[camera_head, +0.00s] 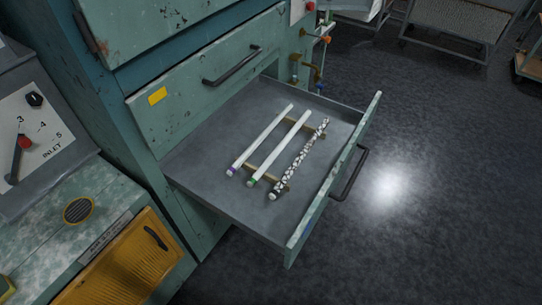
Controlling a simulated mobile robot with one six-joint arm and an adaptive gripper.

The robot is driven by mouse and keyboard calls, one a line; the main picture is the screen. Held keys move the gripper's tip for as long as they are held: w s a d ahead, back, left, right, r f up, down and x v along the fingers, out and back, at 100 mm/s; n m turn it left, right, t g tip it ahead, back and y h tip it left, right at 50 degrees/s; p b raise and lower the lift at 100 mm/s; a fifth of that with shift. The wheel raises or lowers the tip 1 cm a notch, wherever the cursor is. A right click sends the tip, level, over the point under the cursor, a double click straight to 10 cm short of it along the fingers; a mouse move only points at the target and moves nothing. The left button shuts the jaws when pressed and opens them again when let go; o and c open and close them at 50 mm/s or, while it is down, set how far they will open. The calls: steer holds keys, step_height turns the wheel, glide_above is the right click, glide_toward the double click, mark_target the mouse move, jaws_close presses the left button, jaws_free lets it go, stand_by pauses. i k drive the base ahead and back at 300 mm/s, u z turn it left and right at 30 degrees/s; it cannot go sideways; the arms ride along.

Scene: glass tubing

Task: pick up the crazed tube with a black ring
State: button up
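The crazed tube (301,157), white with a dark broken pattern along its length, lies in an open drawer (195,165). It is the rightmost of three tubes lying side by side, with its near end at the lower left. I cannot make out a separate black ring against its dark pattern. The middle tube (280,147) is plain white with a green ring near its near end. The left tube (261,141) is plain white with a purple ring near its near end. The tubes rest across wooden supports (253,167). My gripper is not in view.
The drawer's front panel (325,195) with a dark handle (350,175) stands up right of the tubes. The green cabinet (190,110) rises behind and left. A control panel (30,135) and yellow ribbed door (120,265) are at left.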

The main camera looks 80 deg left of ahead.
mark_target(274, 192)
steer(key=k, duration=1.6)
steer(key=u, duration=2.05)
steer(key=i, duration=0.95)
steer(key=u, duration=0.05)
